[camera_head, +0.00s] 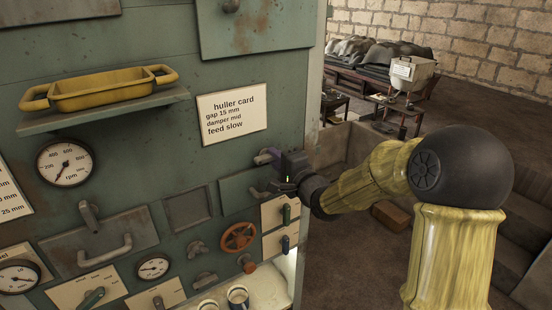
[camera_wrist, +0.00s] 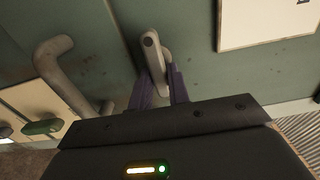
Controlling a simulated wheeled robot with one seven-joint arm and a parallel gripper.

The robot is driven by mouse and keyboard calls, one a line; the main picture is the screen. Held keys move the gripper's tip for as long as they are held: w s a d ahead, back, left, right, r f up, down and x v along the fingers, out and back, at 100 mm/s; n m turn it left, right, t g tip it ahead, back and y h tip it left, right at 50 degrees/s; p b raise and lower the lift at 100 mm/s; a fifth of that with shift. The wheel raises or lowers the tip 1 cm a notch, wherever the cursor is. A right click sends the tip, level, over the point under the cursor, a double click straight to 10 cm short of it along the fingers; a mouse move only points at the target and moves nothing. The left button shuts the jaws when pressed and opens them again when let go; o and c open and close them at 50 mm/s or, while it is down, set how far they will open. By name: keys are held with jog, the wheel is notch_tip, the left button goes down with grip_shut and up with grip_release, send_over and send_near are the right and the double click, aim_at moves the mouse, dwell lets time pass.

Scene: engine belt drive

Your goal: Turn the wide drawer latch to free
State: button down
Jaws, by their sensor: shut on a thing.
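My gripper (camera_head: 268,157) is at the green drawer front (camera_head: 235,190) on the right part of the machine face. In the wrist view its two purple fingers (camera_wrist: 160,80) are shut on a grey latch lever (camera_wrist: 152,48), one finger on each side. The lever's lower end is partly hidden between the fingers. The drawer's curved grey handle (camera_wrist: 68,82) is left of the fingers, apart from them.
A huller card (camera_head: 232,113) hangs above the gripper. A red handwheel (camera_head: 238,237) and white panels with a green switch (camera_head: 285,213) and a blue switch (camera_head: 286,243) are below. A shelf with a yellow tray (camera_head: 98,90) is upper left.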

jog(key=shift+f, duration=0.15)
jog(key=c, duration=1.4)
grip_release()
jog(key=shift+s, duration=0.1)
jog(key=shift+s+d, duration=0.2)
jog(key=shift+s, duration=0.05)
jog(key=b+v, duration=0.4)
jog(key=v, duration=1.2)
jog(key=shift+s+d, duration=0.2)
jog(key=shift+s, duration=0.1)
